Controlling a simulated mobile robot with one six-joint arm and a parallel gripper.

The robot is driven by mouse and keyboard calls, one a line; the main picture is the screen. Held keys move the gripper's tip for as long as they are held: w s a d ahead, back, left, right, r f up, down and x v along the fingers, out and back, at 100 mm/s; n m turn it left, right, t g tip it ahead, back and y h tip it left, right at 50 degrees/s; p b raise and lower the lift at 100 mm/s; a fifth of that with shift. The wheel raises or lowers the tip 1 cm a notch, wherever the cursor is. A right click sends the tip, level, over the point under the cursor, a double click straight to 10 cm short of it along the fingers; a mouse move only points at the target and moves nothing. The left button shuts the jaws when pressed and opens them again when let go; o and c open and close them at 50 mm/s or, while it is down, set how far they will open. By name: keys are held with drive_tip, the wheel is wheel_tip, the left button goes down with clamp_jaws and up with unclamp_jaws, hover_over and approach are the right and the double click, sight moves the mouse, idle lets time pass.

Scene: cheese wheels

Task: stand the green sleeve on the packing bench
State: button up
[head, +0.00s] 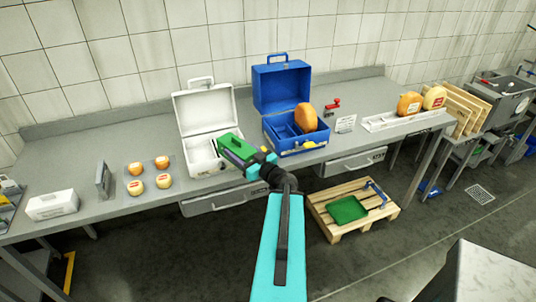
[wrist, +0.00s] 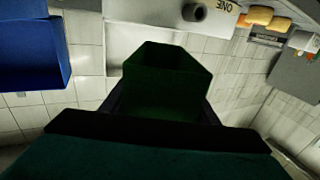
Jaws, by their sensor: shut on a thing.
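My gripper (head: 262,166) is shut on the green sleeve (head: 236,147), which is tilted, with its far end toward the upper left. In the head view the sleeve overlaps the open white case (head: 197,158); I cannot tell whether they touch. The green sleeve also shows in the wrist view (wrist: 160,92), between my gripper's fingers (wrist: 160,112), with its hollow end facing away. The long grey bench (head: 105,212) runs along the tiled wall beneath the cases.
Right of the sleeve, an open blue case (head: 297,140) has an orange cheese wheel (head: 306,117). Several small cheeses (head: 162,162) and a white box (head: 52,204) are at left. A pallet (head: 330,225) with a green tray (head: 347,210) is on the floor.

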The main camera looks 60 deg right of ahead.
drive_tip(key=s+d+r+m+g+h+p, duration=0.1)
drive_tip(key=s+d+m+g+h+p, duration=0.2)
drive_tip(key=s+d, duration=0.9)
drive_tip(key=s+m+h, duration=0.1)
drive_tip(key=s+h, duration=0.2)
drive_tip(key=s, duration=0.1)
drive_tip(key=shift+s+d+r+m, duration=0.15)
drive_tip(key=shift+d+r+m, duration=0.15)
drive_tip(key=shift+d, duration=0.05)
drive_tip(key=shift+b, duration=0.3)
drive_tip(key=w+b, duration=0.1)
drive_tip(key=b, duration=0.1)
drive_tip(key=w+b, duration=0.1)
drive_tip(key=b, duration=0.1)
drive_tip(key=w+d+b, duration=0.1)
drive_tip(key=b, duration=0.1)
drive_tip(key=shift+f, duration=0.3)
drive_tip(key=b, duration=0.3)
drive_tip(key=w+b, duration=0.1)
drive_tip(key=b, duration=0.1)
drive_tip(key=shift+w+d+f+b, duration=0.1)
drive_tip(key=shift+w+d+b, duration=0.05)
drive_tip(key=shift+d+b, duration=0.2)
drive_tip(key=b, duration=0.3)
drive_tip(key=shift+w, duration=0.3)
